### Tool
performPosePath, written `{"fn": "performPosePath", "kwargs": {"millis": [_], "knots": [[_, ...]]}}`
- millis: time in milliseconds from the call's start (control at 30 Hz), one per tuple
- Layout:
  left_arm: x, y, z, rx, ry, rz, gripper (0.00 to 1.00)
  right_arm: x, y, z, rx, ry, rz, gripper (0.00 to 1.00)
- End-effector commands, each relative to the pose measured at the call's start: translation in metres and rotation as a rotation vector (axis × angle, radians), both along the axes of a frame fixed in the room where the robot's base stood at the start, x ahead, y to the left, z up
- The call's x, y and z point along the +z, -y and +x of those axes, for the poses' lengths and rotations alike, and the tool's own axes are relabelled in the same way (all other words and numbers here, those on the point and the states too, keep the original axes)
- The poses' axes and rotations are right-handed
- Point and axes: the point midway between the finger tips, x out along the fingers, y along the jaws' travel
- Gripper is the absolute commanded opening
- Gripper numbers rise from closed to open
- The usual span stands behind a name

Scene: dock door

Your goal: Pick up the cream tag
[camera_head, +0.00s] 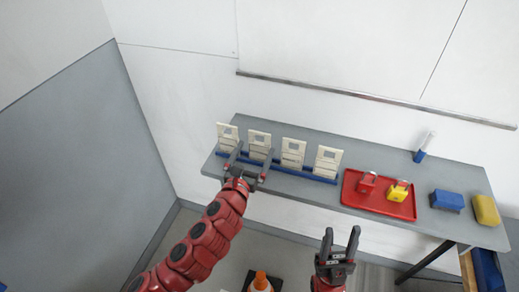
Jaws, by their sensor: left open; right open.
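Several cream tags stand upright in a row in a blue rack (318,178) at the left of the grey shelf. They are a far-left tag (227,132), a second tag (259,138), a third tag (292,150) and a far-right tag (327,158). They look alike, so I cannot tell which one is meant. My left gripper (254,152) is open at the rack, its fingers in front of the far-left and second tags and partly hiding them. I cannot tell whether it touches them. My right gripper (341,233) is open and empty, in front of and below the shelf edge.
On the grey shelf (437,226), a red tray (349,192) holds a red padlock (366,183) and a yellow padlock (398,191). A blue block (447,200), a yellow block (486,210) and a blue-and-white marker-like item (424,147) are further right. An orange cone (261,281) is on the floor.

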Motion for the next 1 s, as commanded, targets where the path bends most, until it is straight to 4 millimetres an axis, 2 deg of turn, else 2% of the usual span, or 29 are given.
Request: {"fn": "performPosePath", "kwargs": {"millis": [100,300,633,667,1000], "knots": [[0.006,0.007,0.015,-0.002,0.001,-0.006,1.0,0.012,0.0,0.0,0.0,0.0,0.0,0.5],[0.003,0.013,0.036,-0.002,0.0,-0.002,1.0,0.019,0.0,0.0,0.0,0.0,0.0,0.5],[0.002,0.016,0.04,-0.005,0.002,-0.001,1.0,0.019,0.0,0.0,0.0,0.0,0.0,0.5],[0.002,0.016,0.04,-0.005,0.002,-0.001,0.96,0.019,0.0,0.0,0.0,0.0,0.0,0.5],[0.001,0.016,0.04,-0.004,0.001,0.0,0.35,0.019,0.0,0.0,0.0,0.0,0.0,0.5]]}}
